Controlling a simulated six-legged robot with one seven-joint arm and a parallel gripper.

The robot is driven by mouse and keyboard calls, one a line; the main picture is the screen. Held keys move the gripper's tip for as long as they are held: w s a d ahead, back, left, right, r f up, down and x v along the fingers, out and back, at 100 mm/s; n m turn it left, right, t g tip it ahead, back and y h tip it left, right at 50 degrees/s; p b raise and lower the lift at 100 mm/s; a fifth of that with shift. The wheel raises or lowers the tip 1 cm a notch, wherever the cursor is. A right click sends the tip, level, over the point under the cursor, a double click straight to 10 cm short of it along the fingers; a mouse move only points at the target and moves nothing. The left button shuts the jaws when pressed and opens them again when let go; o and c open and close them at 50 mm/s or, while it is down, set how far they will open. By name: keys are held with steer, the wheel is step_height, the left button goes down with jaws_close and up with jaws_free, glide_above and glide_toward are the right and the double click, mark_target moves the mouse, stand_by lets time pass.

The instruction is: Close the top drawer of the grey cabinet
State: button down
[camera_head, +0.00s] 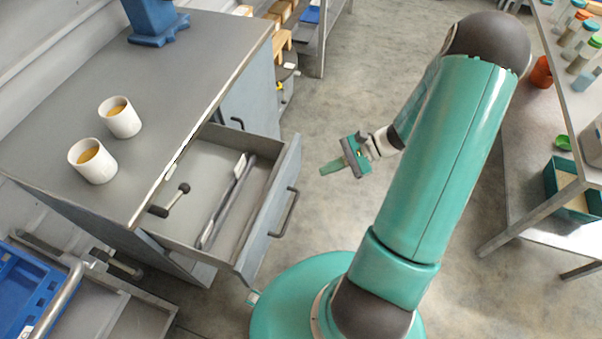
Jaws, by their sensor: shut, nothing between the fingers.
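The grey cabinet (195,70) stands at the left. Its top drawer (262,215) is pulled well out toward the right, and a dark bar handle (286,212) is on its front. Inside the drawer lie a black-knobbed tool (172,201) and a long bar-like item (226,200). My gripper (333,166) is shut and empty. It is to the right of the drawer front, apart from it, with its fingers pointing left toward the drawer.
Two white cups (93,161) with orange-brown contents and a blue stand (155,22) are on the cabinet top. A blue crate (35,290) is at lower left. A shelf table (560,110) with jars stands at right. Open floor lies beyond my gripper.

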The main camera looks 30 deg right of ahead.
mark_target(292, 172)
steer(key=s+d+f+m+t, duration=0.1)
steer(key=d+f+m+t, duration=0.4)
steer(key=f+m+t, duration=0.6)
steer(key=shift+n+g+y, duration=0.3)
steer(key=shift+n+g, duration=0.2)
steer(key=shift+g, duration=0.1)
steer(key=x, duration=0.9)
steer(key=f+x, duration=0.1)
steer(key=x, duration=0.3)
steer(key=shift+a, duration=0.15)
steer(key=shift+w, duration=0.1)
steer(key=shift+a, duration=0.1)
